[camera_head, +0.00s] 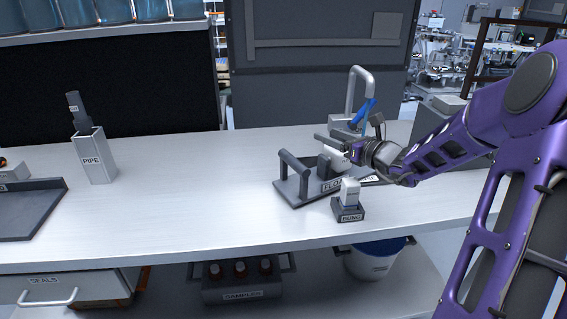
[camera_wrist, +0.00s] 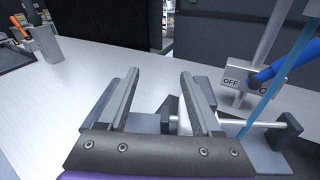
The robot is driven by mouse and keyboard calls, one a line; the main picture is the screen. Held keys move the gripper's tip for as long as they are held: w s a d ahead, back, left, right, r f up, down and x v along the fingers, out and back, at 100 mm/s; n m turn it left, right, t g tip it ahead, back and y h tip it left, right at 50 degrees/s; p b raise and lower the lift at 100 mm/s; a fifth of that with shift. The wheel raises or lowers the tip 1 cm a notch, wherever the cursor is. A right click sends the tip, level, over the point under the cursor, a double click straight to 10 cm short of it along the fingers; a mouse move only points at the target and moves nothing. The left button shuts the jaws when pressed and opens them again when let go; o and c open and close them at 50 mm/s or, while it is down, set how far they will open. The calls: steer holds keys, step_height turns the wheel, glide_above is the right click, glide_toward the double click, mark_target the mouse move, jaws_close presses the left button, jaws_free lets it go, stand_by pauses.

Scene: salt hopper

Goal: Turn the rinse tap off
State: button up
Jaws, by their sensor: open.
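The rinse tap (camera_head: 352,92) is a grey curved spout at the back right of the bench, and its pipe also shows in the wrist view (camera_wrist: 272,32). Its blue lever (camera_wrist: 268,73) sits on a grey box (camera_wrist: 237,80) marked OFF on the left; the lever points to the right, partly covering the other label. A pale blue translucent stream (camera_wrist: 279,76) runs down beside it. My gripper (camera_head: 331,143) is open and empty, in front of the tap and above a dark labelled rack. In the wrist view its fingers (camera_wrist: 159,78) are left of the lever, apart from it.
The dark rack (camera_head: 291,192) with upright posts stands below my gripper, its label partly hidden. A small block marked BUND (camera_head: 349,214) is in front. A PIPE holder (camera_head: 95,157) and a dark tray (camera_head: 28,212) are at left. The bench middle is clear.

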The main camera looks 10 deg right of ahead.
steer(key=s+a+f+n+g+y, duration=0.1)
steer(key=s+a+f+n+g, duration=0.1)
steer(key=a, duration=0.4)
steer(key=s+a+f+n+g+y, duration=0.1)
steer(key=s+a+f+n+g, duration=0.1)
steer(key=a+n, duration=0.4)
steer(key=shift+a+f+n+g, duration=0.25)
steer(key=shift+n+g, duration=0.55)
steer(key=shift+g, duration=0.1)
steer(key=shift+y, duration=0.3)
